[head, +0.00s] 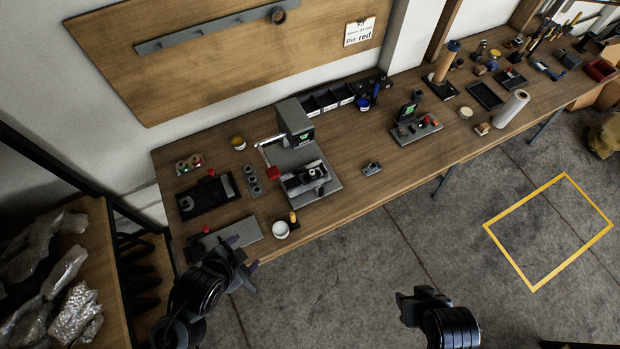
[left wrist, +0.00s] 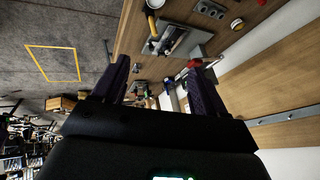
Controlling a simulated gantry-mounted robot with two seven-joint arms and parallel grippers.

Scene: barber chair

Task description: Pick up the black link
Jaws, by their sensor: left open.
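A small dark link-like piece (head: 372,168) lies flat on the workbench (head: 345,200), right of the grey press fixture; it looks like the black link, but I cannot be sure at this size. My left gripper (head: 243,255) is open and empty near the bench's front edge, left of the fixture and well apart from that piece. Its two spread fingers also show in the left wrist view (left wrist: 158,82), with nothing between them. My right gripper (head: 407,308) is over the floor in front of the bench; its jaws are too dark to read.
The grey press fixture (head: 329,188) holds a dark part. A white cup (head: 280,230) and grey plate (head: 235,232) are close to my left gripper. A black-and-red device (head: 415,130) stands farther right. Bare bench surrounds the small piece. A shelf (head: 106,250) of bags stands left.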

